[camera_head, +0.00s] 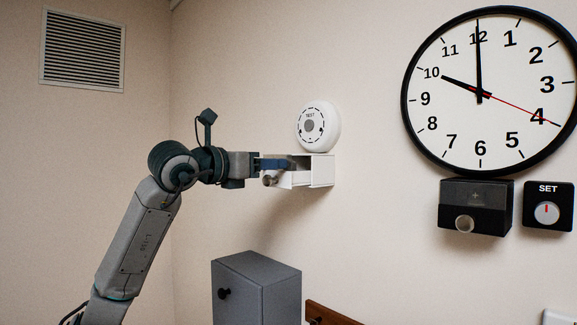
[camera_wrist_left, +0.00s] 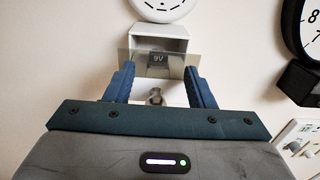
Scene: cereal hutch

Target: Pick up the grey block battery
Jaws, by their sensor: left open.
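The grey block battery (camera_wrist_left: 158,58), marked "9V", shows in the left wrist view at the white drawer (camera_wrist_left: 177,98) below the round white alarm (camera_wrist_left: 165,5). My left gripper (camera_head: 283,164) is at the open drawer in the head view, its blue fingers reaching over it. In the left wrist view my left gripper (camera_wrist_left: 160,72) is open, with one finger to each side of the battery's lower part. I cannot tell whether the fingers touch it. The battery is not clearly visible in the head view. My right gripper is not in view.
The drawer's round knob (camera_wrist_left: 155,96) sticks out at its front. The alarm (camera_head: 318,127) is on the wall just above the white housing (camera_head: 322,171). A wall clock (camera_head: 440,150), a black box (camera_head: 475,207) and a SET dial (camera_head: 547,207) are right. A grey cabinet (camera_head: 258,290) stands below.

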